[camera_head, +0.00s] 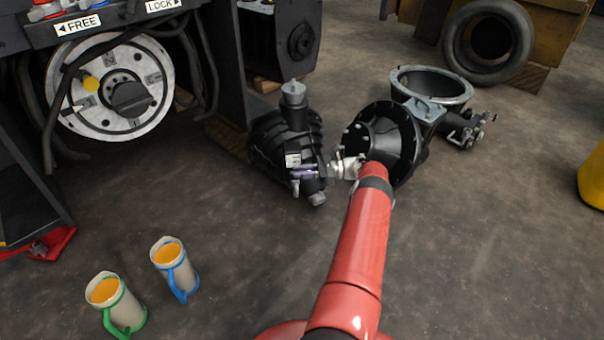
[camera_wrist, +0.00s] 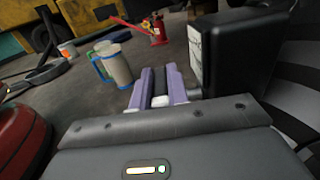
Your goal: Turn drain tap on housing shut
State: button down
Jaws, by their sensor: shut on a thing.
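The black ribbed housing (camera_head: 272,143) stands on the floor in the middle of the head view, with a capped grey neck on top and a white label on its near side. My gripper (camera_head: 303,173), with purple fingers, reaches in from the right, low on the housing's near side. In the wrist view the two fingers (camera_wrist: 160,88) are shut on a small dark and pale part between them, the drain tap (camera_wrist: 160,102). The housing's black wall and label (camera_wrist: 196,55) stand close to the right of the fingers. The tap is mostly hidden, so its angle cannot be told.
A black flanged part (camera_head: 362,138) and a grey ring casting (camera_head: 455,84) lie right of the housing, close to my arm. Two jugs of orange liquid, green-handled (camera_head: 124,308) and blue-handled (camera_head: 174,265), stand front left.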

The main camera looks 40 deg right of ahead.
jog(key=shift+r+n+g+y, duration=0.1)
jog(key=shift+n+g+y, duration=0.25)
jog(key=shift+g, duration=0.25)
jog(key=c, duration=1.4)
grip_release()
jog(key=shift+w, duration=0.1)
jog(key=shift+o, duration=0.2)
